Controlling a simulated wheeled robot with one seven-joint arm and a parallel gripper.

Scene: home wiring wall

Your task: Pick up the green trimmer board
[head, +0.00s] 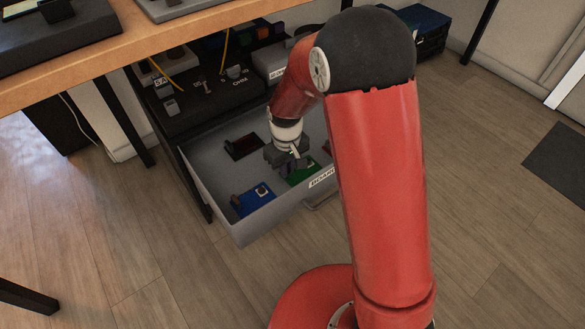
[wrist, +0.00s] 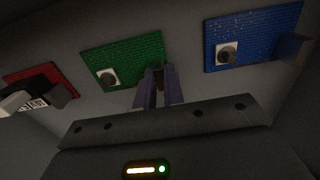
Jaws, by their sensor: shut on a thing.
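The green trimmer board (head: 301,171) lies in the open grey drawer, partly hidden by my gripper in the head view. In the wrist view the green board (wrist: 128,58) shows a white square with a dark round knob on its left part. My gripper (head: 291,162) reaches down into the drawer over this board. In the wrist view its two fingers (wrist: 160,78) are close together at the board's lower edge, shut on a small dark part there. The board looks to be at drawer-floor level; I cannot tell whether it is lifted.
The drawer's walls (head: 212,202) surround the gripper. A wooden tabletop (head: 150,42) overhangs at upper left. Open floor lies left of the drawer.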

